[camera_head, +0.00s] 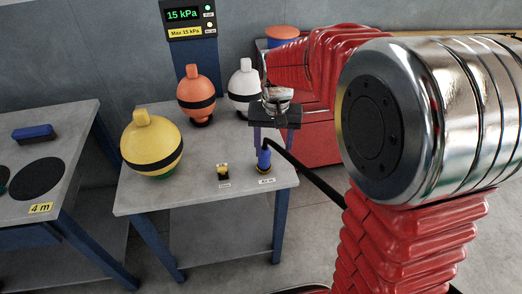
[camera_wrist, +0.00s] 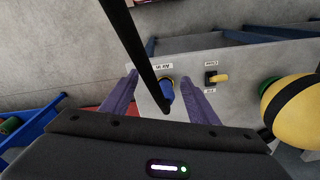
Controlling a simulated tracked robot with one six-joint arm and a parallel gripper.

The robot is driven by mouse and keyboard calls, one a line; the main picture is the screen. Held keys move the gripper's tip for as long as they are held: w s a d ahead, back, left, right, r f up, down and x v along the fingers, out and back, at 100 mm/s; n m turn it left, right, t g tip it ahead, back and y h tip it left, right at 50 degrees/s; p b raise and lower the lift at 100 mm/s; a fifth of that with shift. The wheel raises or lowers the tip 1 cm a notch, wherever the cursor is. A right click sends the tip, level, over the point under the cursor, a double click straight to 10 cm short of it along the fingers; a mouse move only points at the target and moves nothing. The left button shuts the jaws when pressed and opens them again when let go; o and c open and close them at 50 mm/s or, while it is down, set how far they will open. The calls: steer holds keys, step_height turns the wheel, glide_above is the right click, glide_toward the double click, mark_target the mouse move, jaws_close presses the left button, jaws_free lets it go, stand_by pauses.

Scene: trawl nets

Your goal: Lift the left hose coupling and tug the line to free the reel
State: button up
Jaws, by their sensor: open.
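A blue hose coupling (camera_head: 264,159) stands at the front right of the grey table (camera_head: 205,200), beside a label reading "Air in". A black hose (camera_head: 308,178) runs from it to the lower right. In the wrist view the coupling (camera_wrist: 166,88) shows between the two purple fingers, with the black hose (camera_wrist: 133,45) crossing in front. My gripper (camera_head: 268,142) is open, pointing down with its fingers on either side of the coupling's upper part. I cannot tell whether they touch it. Only one hose coupling is visible, and I see no reel.
A small yellow-handled valve (camera_head: 222,171) stands left of the coupling. Yellow (camera_head: 151,148), orange (camera_head: 196,92) and white (camera_head: 243,84) buoys with black bands stand on the same table. A gauge (camera_head: 189,20) behind reads 15 kPa. Another table (camera_head: 75,125) is at left.

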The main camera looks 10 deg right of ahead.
mark_target(265, 148)
steer(key=w+m, duration=0.2)
steer(key=w, duration=0.2)
steer(key=w+m, duration=0.2)
steer(key=w, duration=0.3)
steer(key=shift+w+r, duration=0.2)
steer(key=shift+w, duration=0.1)
steer(key=shift+s+r+m+g, duration=0.1)
steer(key=shift+m+g, duration=0.2)
steer(key=shift+m, duration=0.2)
steer(key=shift+s+m, duration=0.1)
steer(key=shift+m, duration=0.2)
steer(key=shift+a+f, duration=0.1)
steer(key=shift+f, duration=4.25)
steer(key=shift+a+f, duration=0.1)
steer(key=shift+f, duration=2.5)
